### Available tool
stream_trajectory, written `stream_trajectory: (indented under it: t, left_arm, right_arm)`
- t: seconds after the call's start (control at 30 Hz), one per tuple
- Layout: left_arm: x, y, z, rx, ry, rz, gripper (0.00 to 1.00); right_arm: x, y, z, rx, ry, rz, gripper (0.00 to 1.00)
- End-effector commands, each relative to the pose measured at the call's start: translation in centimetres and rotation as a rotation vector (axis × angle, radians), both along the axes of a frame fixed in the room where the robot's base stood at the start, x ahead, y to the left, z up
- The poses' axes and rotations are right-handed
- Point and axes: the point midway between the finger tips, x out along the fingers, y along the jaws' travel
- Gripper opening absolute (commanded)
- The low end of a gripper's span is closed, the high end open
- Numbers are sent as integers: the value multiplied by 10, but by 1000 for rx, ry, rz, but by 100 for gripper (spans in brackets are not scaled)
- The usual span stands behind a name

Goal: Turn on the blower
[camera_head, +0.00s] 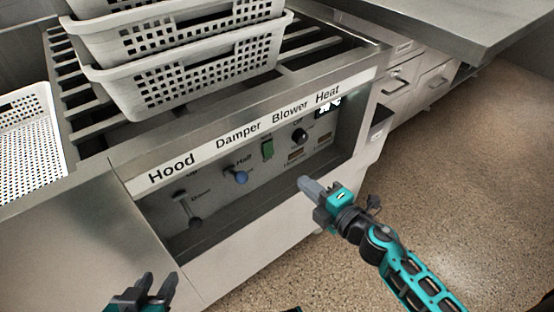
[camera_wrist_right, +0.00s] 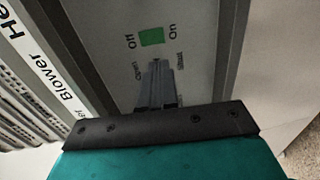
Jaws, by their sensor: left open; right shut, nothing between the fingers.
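The blower switch (camera_head: 267,149) is a green rocker on the recessed control panel, under the "Blower" label. In the right wrist view the switch (camera_wrist_right: 152,37) lies between the words "Off" and "On"; I cannot tell which side is pressed. My right gripper (camera_head: 308,186) is shut and empty, in front of the panel, below and right of the switch in the head view. In the right wrist view its fingertips (camera_wrist_right: 158,68) appear just below the switch, with no visible contact. My left gripper (camera_head: 159,284) is open and empty at the bottom left, away from the switch.
A blue damper knob (camera_head: 237,177) and a hood lever (camera_head: 194,222) sit left of the switch. A black heat knob (camera_head: 300,136) is to its right. White perforated baskets (camera_head: 190,75) stand stacked on the slatted top above. Open floor (camera_head: 460,190) lies to the right.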

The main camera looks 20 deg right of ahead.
Motion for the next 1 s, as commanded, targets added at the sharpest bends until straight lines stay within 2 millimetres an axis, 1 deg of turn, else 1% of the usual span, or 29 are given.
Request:
stream_trajectory:
  t: [0.03,0.3,0.5,0.6,0.7,1.0]
  left_arm:
    - [0,0,-1,0,0,0,43]
    - [-1,0,-6,1,7,-1,43]
    - [-1,0,-10,1,11,-3,43]
    - [0,-1,-10,-1,6,-4,43]
    - [1,-2,-7,-4,0,-5,43]
    - [2,-4,-5,-6,-2,-8,43]
  right_arm:
    - [10,3,-1,-1,-3,1,0]
    - [60,22,-8,1,-3,1,0]
    - [90,33,-12,2,-2,0,0]
    - [100,36,-14,0,-1,-1,0]
    - [106,38,-14,1,-1,0,0]
    - [109,40,-14,1,0,0,0]
